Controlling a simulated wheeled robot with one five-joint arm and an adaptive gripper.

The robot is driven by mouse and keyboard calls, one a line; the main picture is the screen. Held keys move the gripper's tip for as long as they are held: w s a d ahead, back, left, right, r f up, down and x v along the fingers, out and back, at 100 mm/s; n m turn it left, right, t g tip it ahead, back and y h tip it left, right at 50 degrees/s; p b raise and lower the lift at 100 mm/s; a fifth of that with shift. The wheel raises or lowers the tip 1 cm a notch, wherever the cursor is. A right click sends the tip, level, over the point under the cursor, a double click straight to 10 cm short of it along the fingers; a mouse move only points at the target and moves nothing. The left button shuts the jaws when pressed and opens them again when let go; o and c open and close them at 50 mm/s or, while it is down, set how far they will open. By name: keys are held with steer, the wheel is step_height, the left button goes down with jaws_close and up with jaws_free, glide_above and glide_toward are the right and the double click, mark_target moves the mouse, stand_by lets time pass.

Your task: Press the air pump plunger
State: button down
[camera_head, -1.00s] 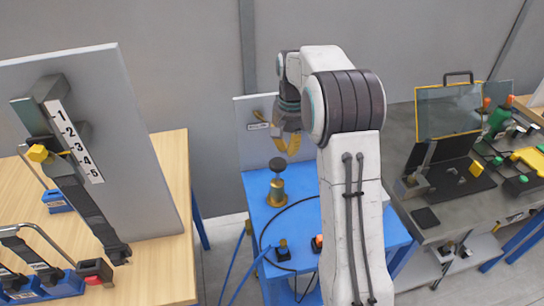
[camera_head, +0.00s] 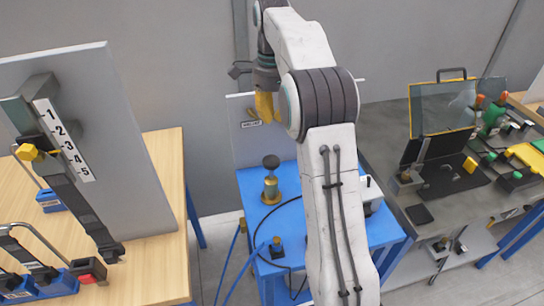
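The air pump (camera_head: 271,188) stands upright on the blue table. It has a brass and green body, a thin rod and a round dark plunger knob (camera_head: 271,162) on top. The knob is raised clear of the body. My gripper (camera_head: 265,121) hangs above and slightly left of the knob in the picture, fingers pointing down. Its yellow fingers look close together and hold nothing that I can see. There is a visible gap between the fingertips and the knob.
The blue table (camera_head: 252,210) carries a dark hose, a small black block with a brass top (camera_head: 276,247) and a white device (camera_head: 370,194) partly behind my arm. A grey labelled panel (camera_head: 240,140) stands behind the pump. A wooden bench (camera_head: 160,260) is left, a grey workbench (camera_head: 440,225) right.

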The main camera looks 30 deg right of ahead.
mark_target(272, 161)
stand_by(0.5)
step_height(272, 161, down, 14)
stand_by(0.7)
stand_by(0.4)
step_height(272, 161, down, 6)
steer(key=b, duration=0.4)
steer(key=shift+s, duration=0.1)
steer(key=shift+r, duration=0.15)
steer(key=shift+r, duration=0.25)
step_height(272, 161, up, 14)
steer(key=p, duration=0.2)
steer(key=shift+f, duration=0.2)
